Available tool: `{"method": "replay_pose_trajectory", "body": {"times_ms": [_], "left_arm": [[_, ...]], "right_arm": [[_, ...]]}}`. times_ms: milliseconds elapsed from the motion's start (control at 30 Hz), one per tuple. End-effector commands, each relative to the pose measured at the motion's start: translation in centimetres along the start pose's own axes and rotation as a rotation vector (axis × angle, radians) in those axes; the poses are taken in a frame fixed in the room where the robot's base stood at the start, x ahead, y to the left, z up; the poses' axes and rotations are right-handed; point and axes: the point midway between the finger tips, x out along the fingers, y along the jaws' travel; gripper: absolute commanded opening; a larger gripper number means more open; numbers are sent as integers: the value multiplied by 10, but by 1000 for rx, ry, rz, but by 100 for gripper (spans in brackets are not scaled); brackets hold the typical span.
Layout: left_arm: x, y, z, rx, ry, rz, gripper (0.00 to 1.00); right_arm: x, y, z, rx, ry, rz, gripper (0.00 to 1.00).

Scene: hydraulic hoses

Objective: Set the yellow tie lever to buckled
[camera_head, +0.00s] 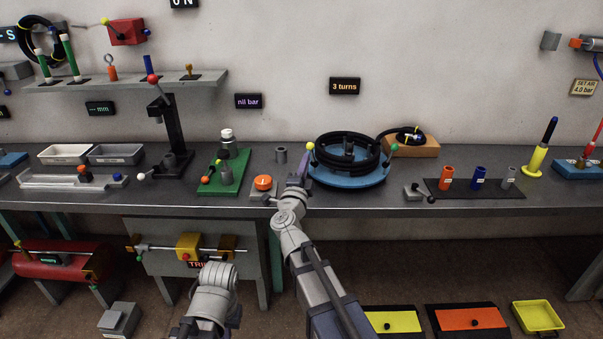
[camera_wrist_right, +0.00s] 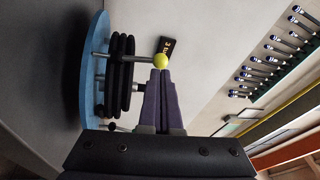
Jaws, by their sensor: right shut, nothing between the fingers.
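The yellow tie lever shows as a yellow ball knob (camera_head: 310,146) at the left rim of the blue round tray (camera_head: 350,180), which holds a coiled black hose (camera_head: 347,150). In the right wrist view the yellow knob (camera_wrist_right: 160,61) sits at the end of a grey rod that comes from the blue tray (camera_wrist_right: 97,70). My right gripper (camera_head: 306,157) is shut and empty, with its purple fingertips (camera_wrist_right: 161,72) right at the knob. I cannot tell whether they touch it. My left arm shows low in the head view, but its gripper is not visible.
A green knob (camera_head: 394,147) stands at the tray's right side. An orange button (camera_head: 263,183) and a green board (camera_head: 224,172) lie to the left. A black mat (camera_head: 475,189) with coloured cylinders and a small grey block with a black knob (camera_head: 418,193) lie to the right.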

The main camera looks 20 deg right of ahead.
Motion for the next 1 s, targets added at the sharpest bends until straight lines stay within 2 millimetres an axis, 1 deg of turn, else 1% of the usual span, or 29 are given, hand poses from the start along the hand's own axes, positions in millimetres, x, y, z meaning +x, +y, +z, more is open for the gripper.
{"method": "replay_pose_trajectory", "body": {"times_ms": [33, 100, 267, 400, 767, 867, 1000], "left_arm": [[-3, 0, 0, 0, 0, 0, 0], [-4, 0, 0, 0, 0, 0, 0], [-6, 0, 0, 0, 0, 0, 0], [-6, -1, 0, 0, 0, 0, 0], [-7, -1, 0, 0, 0, 0, 0], [-12, -1, 1, 0, 0, 0, 0], [-28, -3, 2, 0, 0, 0, 0]], "right_arm": [[11, -1, 1, 0, 1, 0, 0], [18, -1, 1, 1, 0, 0, 0], [29, 0, 0, 1, 0, 0, 0], [32, 0, 0, 1, 0, 0, 0], [32, -1, 0, 3, -1, 3, 0], [33, -3, -2, 13, 0, 15, 0], [37, -8, -5, 49, 0, 57, 0]]}}
